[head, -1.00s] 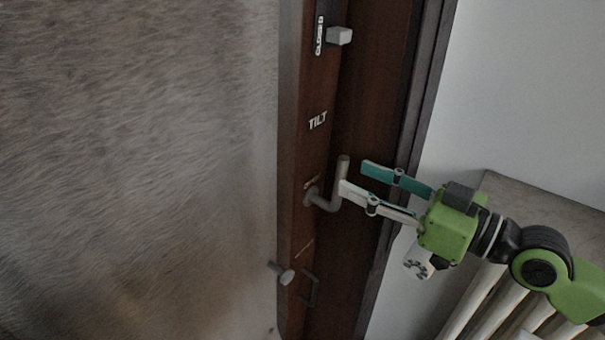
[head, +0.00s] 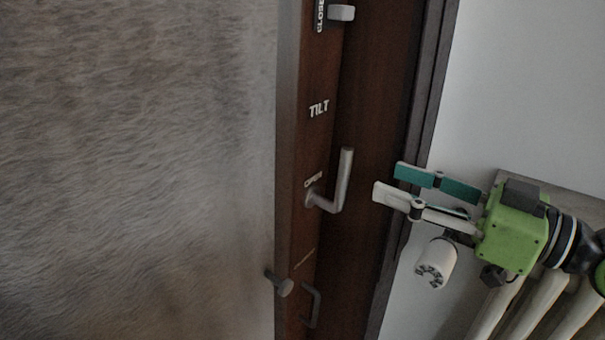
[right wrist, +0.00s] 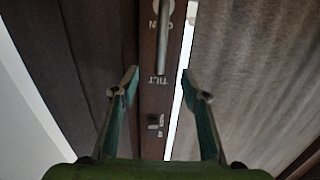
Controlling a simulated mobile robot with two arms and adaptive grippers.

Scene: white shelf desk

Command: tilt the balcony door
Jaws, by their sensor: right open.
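The balcony door has a dark brown wooden frame (head: 293,130) and a large grey furry-looking pane (head: 140,170). Its metal handle (head: 344,178) stands out from the frame, with its lever pointing upward toward the TILT label (head: 319,109). The handle (right wrist: 162,45) also shows in the right wrist view, its free end by the upside-down TILT label. My right gripper (head: 386,181) is open and empty, to the right of the handle and apart from it. In the right wrist view the fingers (right wrist: 160,80) are spread, with the handle's end ahead between them. My left gripper is not in view.
A white wall (head: 520,90) and a ribbed radiator (head: 540,305) are at the right.

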